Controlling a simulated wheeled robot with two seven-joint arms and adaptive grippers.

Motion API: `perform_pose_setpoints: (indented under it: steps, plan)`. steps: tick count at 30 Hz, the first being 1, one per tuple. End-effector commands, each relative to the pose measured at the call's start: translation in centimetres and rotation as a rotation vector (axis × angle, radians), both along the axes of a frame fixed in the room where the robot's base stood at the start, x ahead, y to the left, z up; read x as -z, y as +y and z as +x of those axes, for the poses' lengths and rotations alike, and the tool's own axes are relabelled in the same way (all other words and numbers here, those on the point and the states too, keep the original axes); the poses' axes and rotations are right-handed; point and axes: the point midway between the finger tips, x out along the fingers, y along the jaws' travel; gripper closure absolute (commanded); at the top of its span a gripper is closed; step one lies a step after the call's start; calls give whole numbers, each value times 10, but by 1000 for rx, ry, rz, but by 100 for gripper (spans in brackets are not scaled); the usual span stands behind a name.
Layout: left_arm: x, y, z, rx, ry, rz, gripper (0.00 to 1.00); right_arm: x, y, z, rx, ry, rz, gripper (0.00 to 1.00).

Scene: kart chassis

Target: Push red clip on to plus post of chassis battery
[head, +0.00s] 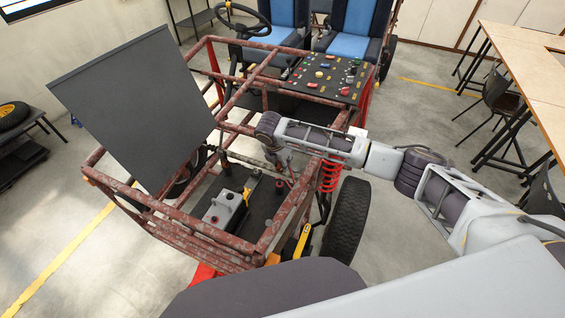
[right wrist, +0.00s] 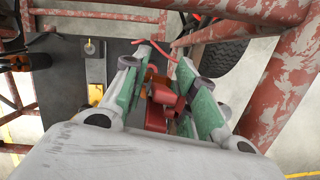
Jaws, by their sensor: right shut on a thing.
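The battery (head: 222,214) is a light grey box with dark round caps on the dark floor plate of the rusty red frame. I cannot tell which post is plus. My right gripper (head: 284,178) reaches down inside the frame, to the right of the battery. In the right wrist view the green-padded fingers (right wrist: 166,88) are shut on the red clip (right wrist: 158,118). A red cable (right wrist: 155,45) runs beyond the fingertips. The clip is mostly hidden in the head view, and its contact with a post cannot be seen. My left gripper is out of view.
Rusty frame tubes (head: 285,218) run close around my right gripper. A red spring (head: 330,174) and a wheel (head: 347,220) lie to its right. A large dark panel (head: 132,110) stands tilted at left. A brass-coloured strip (head: 251,184) lies beside the battery.

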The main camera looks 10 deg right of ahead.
Motion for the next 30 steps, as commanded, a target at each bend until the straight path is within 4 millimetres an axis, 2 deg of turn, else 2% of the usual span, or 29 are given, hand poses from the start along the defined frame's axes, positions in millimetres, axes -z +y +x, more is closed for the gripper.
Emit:
perform_pose_setpoints:
  steps: [18, 30]
  plan:
    - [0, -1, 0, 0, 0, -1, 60, -1, 7, 7, -176, -2, 2, 96]
    - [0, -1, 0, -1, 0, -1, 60, -1, 7, 7, -194, -2, 2, 96]
